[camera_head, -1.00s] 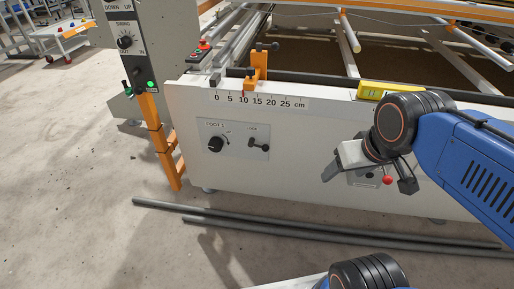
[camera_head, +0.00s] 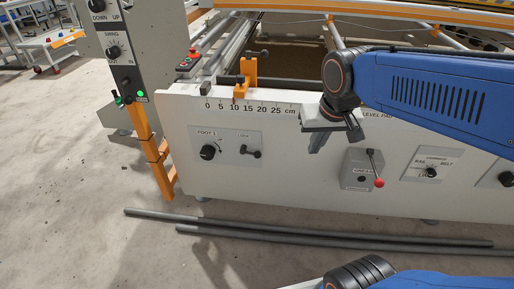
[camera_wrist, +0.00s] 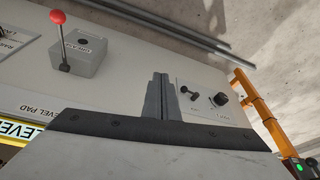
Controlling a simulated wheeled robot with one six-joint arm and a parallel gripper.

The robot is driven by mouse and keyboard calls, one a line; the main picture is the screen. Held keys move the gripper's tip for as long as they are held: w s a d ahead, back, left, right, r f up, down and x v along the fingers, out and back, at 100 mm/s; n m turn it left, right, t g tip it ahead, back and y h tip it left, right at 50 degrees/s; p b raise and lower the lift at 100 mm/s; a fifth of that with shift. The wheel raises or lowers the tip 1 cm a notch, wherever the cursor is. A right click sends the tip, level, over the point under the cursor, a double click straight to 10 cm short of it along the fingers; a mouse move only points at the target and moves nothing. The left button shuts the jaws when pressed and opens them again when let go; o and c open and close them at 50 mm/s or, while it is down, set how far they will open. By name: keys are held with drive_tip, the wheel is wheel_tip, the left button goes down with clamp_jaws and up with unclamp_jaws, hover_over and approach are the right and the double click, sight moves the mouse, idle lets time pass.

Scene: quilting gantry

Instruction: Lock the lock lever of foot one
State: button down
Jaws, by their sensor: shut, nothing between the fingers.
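The foot one panel (camera_head: 225,146) is on the white front face of the machine. It has a black round knob (camera_head: 208,152) on the left and a small black lock lever (camera_head: 251,153) on the right. The lever also shows in the wrist view (camera_wrist: 188,93), just beyond my fingers, with the knob (camera_wrist: 219,99) beside it. My gripper (camera_head: 316,145) is in front of the white face, right of the lever and apart from it. In the wrist view its fingers (camera_wrist: 161,95) are together and empty. The word above the lever is too small to read surely.
A grey box with a red-balled lever (camera_head: 379,183) is right of my gripper. A panel with a knob (camera_head: 431,171) is farther right. An orange clamp (camera_head: 249,75) stands on the top edge above a cm scale. Grey pipes (camera_head: 300,237) lie on the floor in front.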

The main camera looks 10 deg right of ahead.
drive_tip(key=w+a+f+m+g, duration=0.1)
drive_tip(key=w+a, duration=0.4)
drive_tip(key=w, duration=0.7)
drive_tip(key=m, duration=0.2)
hover_over(257, 153)
drive_tip(key=s+a, duration=0.1)
drive_tip(key=s, duration=0.2)
drive_tip(key=shift+g+h, duration=0.3)
drive_tip(key=shift+g, duration=0.1)
wheel_tip(257, 153, down, 4)
drive_tip(key=shift+a+f, duration=0.1)
drive_tip(key=f, duration=0.4)
drive_tip(key=w+f, duration=0.1)
drive_tip(key=f, duration=0.4)
drive_tip(key=w+d+f, duration=0.1)
drive_tip(key=f, duration=0.3)
drive_tip(key=shift+w+f, duration=0.25)
drive_tip(key=shift+f, duration=0.1)
